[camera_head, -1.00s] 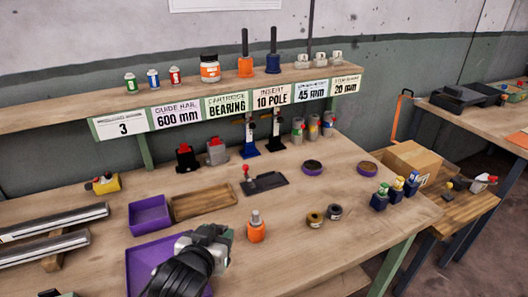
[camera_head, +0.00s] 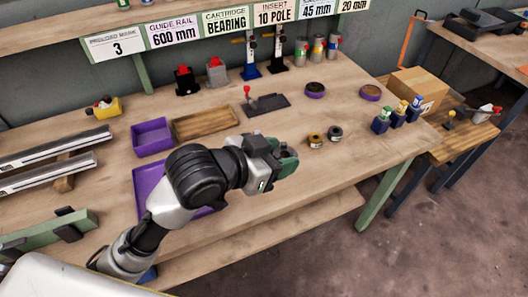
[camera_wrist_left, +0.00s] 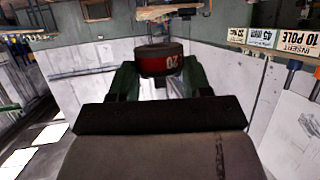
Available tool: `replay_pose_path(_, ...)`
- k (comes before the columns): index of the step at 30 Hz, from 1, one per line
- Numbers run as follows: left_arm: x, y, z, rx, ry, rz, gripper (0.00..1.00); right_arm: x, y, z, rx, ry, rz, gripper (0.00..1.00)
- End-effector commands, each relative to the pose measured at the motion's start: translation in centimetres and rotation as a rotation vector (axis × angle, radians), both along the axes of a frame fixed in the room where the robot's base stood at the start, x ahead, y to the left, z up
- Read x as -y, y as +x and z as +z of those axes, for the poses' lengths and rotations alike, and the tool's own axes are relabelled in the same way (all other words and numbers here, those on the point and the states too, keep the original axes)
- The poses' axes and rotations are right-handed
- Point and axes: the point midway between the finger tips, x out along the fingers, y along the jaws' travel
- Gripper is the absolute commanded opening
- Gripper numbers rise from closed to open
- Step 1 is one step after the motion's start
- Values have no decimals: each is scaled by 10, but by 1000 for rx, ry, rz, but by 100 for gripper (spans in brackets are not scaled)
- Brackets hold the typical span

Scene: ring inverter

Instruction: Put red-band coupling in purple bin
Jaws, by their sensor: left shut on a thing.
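My left gripper (camera_head: 285,166) is over the right middle of the workbench, its arm coming in from the lower left. In the left wrist view its green fingers (camera_wrist_left: 160,80) are shut on the red-band coupling (camera_wrist_left: 161,64), a dark short cylinder with a red band marked 20. The coupling is hidden in the head view. A small open purple bin (camera_head: 152,137) stands on the bench at the left, empty. A larger, shallow purple tray (camera_head: 145,180) lies in front of it, partly covered by my arm. My right gripper is not in view.
A wooden tray (camera_head: 206,123) stands right of the purple bin. A black fixture with a red knob (camera_head: 266,103), two small rings (camera_head: 315,140) and blue-based bottles (camera_head: 398,116) stand beyond and right of my gripper. A shelf runs along the back.

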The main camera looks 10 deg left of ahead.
Motion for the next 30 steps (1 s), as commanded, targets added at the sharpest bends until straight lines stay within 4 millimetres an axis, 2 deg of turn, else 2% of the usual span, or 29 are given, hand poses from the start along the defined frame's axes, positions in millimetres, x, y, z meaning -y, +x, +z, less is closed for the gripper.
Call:
replay_pose_path(9,23,27,-31,-1,3,-236,17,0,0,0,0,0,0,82)
replay_pose_path(16,33,36,-43,-1,-1,-339,17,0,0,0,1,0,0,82)
replay_pose_path(21,32,37,-45,0,0,-388,17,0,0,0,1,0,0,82)
replay_pose_path(30,18,33,-45,0,0,-560,17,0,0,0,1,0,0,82)
